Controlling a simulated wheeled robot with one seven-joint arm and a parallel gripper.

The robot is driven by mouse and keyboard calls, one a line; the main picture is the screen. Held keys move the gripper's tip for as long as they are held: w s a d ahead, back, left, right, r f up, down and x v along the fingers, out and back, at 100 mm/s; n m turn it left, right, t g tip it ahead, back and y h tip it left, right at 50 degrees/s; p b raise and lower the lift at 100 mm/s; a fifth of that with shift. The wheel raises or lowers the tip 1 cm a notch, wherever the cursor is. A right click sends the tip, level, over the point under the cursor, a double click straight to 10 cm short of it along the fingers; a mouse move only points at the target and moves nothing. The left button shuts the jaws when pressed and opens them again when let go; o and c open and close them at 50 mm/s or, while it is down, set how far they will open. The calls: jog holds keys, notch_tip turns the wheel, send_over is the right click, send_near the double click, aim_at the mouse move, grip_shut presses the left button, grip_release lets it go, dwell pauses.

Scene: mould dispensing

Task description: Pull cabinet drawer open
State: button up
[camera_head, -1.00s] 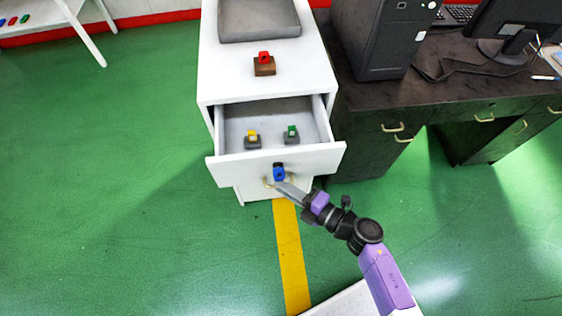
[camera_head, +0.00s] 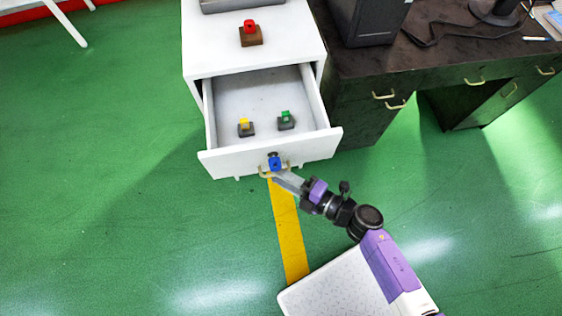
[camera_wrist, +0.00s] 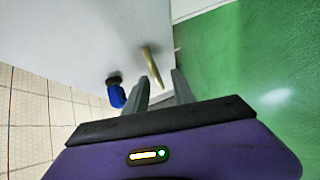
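The white cabinet (camera_head: 253,55) has its drawer (camera_head: 218,164) pulled well out. A brass handle (camera_head: 264,174) is on the drawer front, with a blue knob-like piece (camera_head: 275,163) by it. My gripper (camera_head: 274,179) is at the handle from the lower right. In the wrist view, my gripper's fingers (camera_wrist: 161,88) stand apart, with the handle (camera_wrist: 152,66) between and just past their tips. Gaps show on both sides of the handle. The blue piece (camera_wrist: 117,96) is left of the fingers, and contact is unclear.
The drawer holds a yellow-topped block (camera_head: 245,127) and a green-topped block (camera_head: 286,120). A red-topped block (camera_head: 250,33) and a grey tray (camera_head: 243,5) are on the cabinet top. A dark desk (camera_head: 430,62) stands to the right. The green floor (camera_head: 100,200) at left is clear.

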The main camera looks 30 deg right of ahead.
jog(key=b+v, duration=0.1)
jog(key=v, duration=0.6)
jog(key=shift+s, duration=0.4)
jog(key=shift+d, duration=0.15)
jog(key=s+d+r+m+t+h, duration=0.1)
jog(key=d+r+m+t+h, duration=0.4)
jog(key=r+m, duration=0.7)
jog(key=s+a+r+m+g+h, duration=0.2)
jog(key=s+r+m+g, duration=0.2)
jog(key=s+r+m, duration=0.4)
jog(key=s+m, duration=0.1)
jog(key=s, duration=0.3)
jog(key=shift+s+a+r+m+g+h, duration=0.2)
jog(key=shift+s+m+g+h, duration=0.1)
jog(key=shift+m, duration=0.1)
